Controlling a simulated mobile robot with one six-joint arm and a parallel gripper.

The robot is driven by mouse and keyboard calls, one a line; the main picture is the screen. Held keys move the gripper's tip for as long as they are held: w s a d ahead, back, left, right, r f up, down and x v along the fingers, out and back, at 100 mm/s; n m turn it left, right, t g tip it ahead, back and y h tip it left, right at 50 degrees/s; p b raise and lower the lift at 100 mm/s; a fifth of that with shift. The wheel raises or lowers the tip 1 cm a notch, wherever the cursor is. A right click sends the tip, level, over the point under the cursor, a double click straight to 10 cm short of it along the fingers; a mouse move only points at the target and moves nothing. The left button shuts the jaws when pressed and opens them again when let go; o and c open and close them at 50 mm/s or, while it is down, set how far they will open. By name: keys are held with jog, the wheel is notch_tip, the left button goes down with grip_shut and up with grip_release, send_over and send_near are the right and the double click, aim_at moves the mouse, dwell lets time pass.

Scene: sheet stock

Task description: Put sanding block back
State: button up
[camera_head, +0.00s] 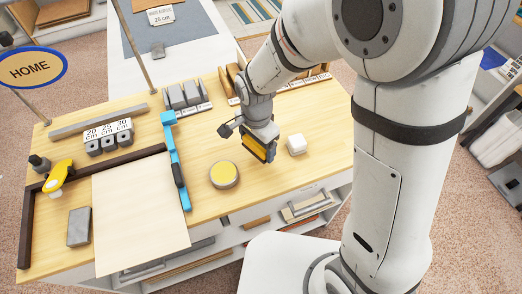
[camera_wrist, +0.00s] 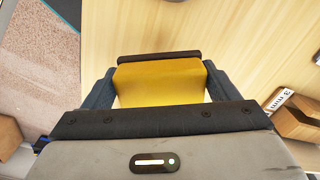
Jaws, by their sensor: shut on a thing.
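The sanding block, a yellow block with a dark edge, is held in my gripper (camera_head: 259,150). In the wrist view the sanding block (camera_wrist: 160,82) fills the space between the two dark fingers of my gripper (camera_wrist: 160,88). My gripper is shut on it.
A pale sheet (camera_head: 138,212) lies left, with a blue bar tool (camera_head: 175,165) along its right edge and a dark square frame (camera_head: 28,215) around its left. A grey block (camera_head: 79,227) and a yellow tool (camera_head: 60,175) sit far left. Labelled grey holders (camera_head: 184,95) stand at the back.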

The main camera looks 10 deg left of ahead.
aim_at(258, 161)
jog(key=shift+f, duration=2.6)
jog(key=shift+f, duration=0.25)
jog(key=o, duration=1)
jog(key=shift+w+r, duration=0.1)
jog(key=shift+o, duration=0.2)
jog(key=shift+r, duration=0.1)
